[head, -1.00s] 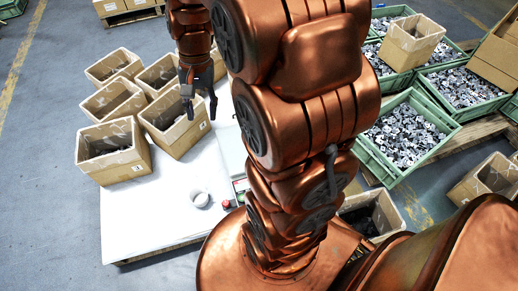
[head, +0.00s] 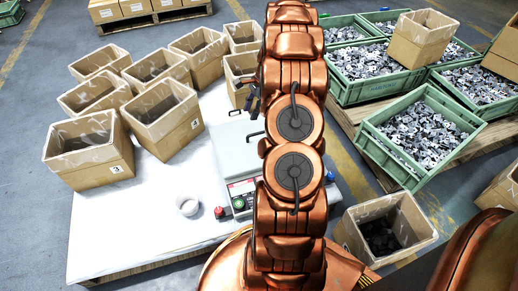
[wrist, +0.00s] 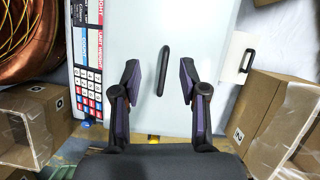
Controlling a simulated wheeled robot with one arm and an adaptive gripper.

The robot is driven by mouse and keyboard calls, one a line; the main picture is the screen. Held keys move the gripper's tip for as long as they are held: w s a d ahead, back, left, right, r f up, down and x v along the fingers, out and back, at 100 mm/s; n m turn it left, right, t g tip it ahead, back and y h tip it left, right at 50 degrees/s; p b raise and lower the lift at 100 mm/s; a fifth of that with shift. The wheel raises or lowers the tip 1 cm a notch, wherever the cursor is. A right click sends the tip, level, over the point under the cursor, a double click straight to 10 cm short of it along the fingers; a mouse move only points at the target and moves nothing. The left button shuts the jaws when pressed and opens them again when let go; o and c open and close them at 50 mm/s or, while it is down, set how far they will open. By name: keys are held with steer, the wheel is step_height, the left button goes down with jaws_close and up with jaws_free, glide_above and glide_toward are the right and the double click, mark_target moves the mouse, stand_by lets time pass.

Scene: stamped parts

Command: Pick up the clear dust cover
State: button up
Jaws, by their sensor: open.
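The clear dust cover (wrist: 215,45) appears as a pale, flat panel over the scale in the wrist view, with a black bar handle (wrist: 162,72) on top. In the head view the cover (head: 233,160) lies beside my arm, its handle partly in sight. My gripper (wrist: 158,78) is open and empty. Its two dark fingers stand on either side of the handle in the wrist view, apart from it. How high the fingertips are above the handle I cannot tell. In the head view my arm mostly hides the gripper.
The scale's keypad panel (wrist: 88,60) borders the cover. A small white piece with a black handle (wrist: 247,60) lies at its other side. Several cardboard boxes (head: 90,165) crowd the white tabletop (head: 130,225). Green crates (head: 445,150) stand at right.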

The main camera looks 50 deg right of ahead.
steer(key=d+f, duration=0.1)
steer(key=f, duration=0.1)
steer(key=d+f+m+b, duration=0.1)
steer(key=d+f, duration=0.1)
steer(key=f, duration=0.1)
steer(key=s+d+f+m+b, duration=0.1)
steer(key=d+f, duration=0.1)
steer(key=shift+f+t, duration=0.3)
steer(key=shift+f, duration=0.1)
steer(key=shift+b+x, duration=0.7)
steer(key=shift+x, duration=0.65)
steer(key=f+b, duration=0.2)
steer(key=f, duration=0.1)
steer(key=f+b, duration=0.1)
steer(key=shift+s+a+f, duration=0.1)
steer(key=shift+a+f, duration=0.15)
steer(key=shift+f, duration=0.1)
steer(key=shift+a+f, duration=0.15)
steer(key=shift+f, duration=0.1)
jaws_close()
